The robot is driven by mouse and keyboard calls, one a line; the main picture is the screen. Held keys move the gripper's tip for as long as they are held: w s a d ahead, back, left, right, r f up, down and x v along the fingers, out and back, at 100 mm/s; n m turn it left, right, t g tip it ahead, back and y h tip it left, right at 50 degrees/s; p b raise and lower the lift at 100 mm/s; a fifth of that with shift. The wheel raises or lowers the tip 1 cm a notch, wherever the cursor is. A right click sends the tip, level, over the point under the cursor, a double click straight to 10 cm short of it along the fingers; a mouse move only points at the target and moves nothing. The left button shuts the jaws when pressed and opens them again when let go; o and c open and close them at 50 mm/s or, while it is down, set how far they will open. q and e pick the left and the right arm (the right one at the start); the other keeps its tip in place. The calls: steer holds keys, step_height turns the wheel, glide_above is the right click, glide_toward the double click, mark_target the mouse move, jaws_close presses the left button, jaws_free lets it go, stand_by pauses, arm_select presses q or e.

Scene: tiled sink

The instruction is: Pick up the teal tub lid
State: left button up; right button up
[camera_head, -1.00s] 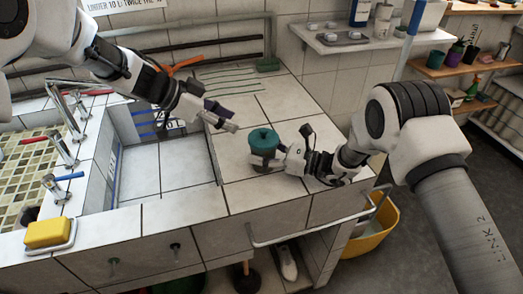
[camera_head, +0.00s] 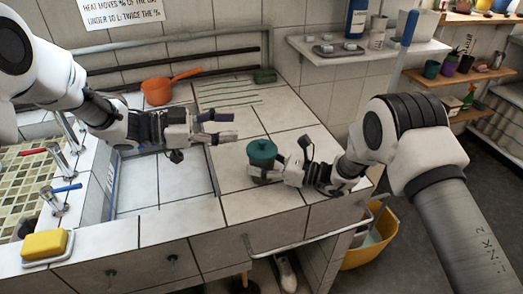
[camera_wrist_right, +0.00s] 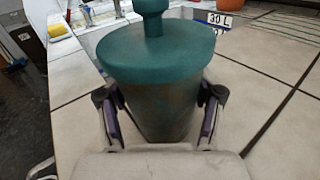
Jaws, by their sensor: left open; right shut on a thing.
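The teal tub lid (camera_head: 262,150), round with a knob on top, sits on a tub on the tiled counter. It also shows in the right wrist view (camera_wrist_right: 155,55), level on top of the dull green-grey tub (camera_wrist_right: 160,108). My right gripper (camera_head: 262,175) is shut on the tub below the lid, with a finger on each side in the wrist view. My left gripper (camera_head: 228,127) is open and empty, up and to the left of the lid, fingers pointing right and apart from it. The tub is mostly hidden by my right gripper in the head view.
An orange pan (camera_head: 156,91) and a green brush (camera_head: 265,76) lie at the back of the counter. The tiled sink basin (camera_head: 160,185) opens left of the tub. A yellow sponge (camera_head: 45,243) is at the front left. A shelf (camera_head: 360,48) juts out at the back right.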

mark_target(260, 140)
arm_select(q)
steer(key=w+a+f+n+t, duration=0.1)
steer(key=a+f+n+t, duration=0.2)
steer(key=f, duration=0.4)
steer(key=shift+g, duration=0.7)
steer(key=x, duration=1.1)
steer(key=shift+w+d, duration=0.1)
steer(key=shift+d, duration=0.15)
steer(key=shift+a, duration=0.1)
steer(key=shift+c, duration=1.1)
jaws_close()
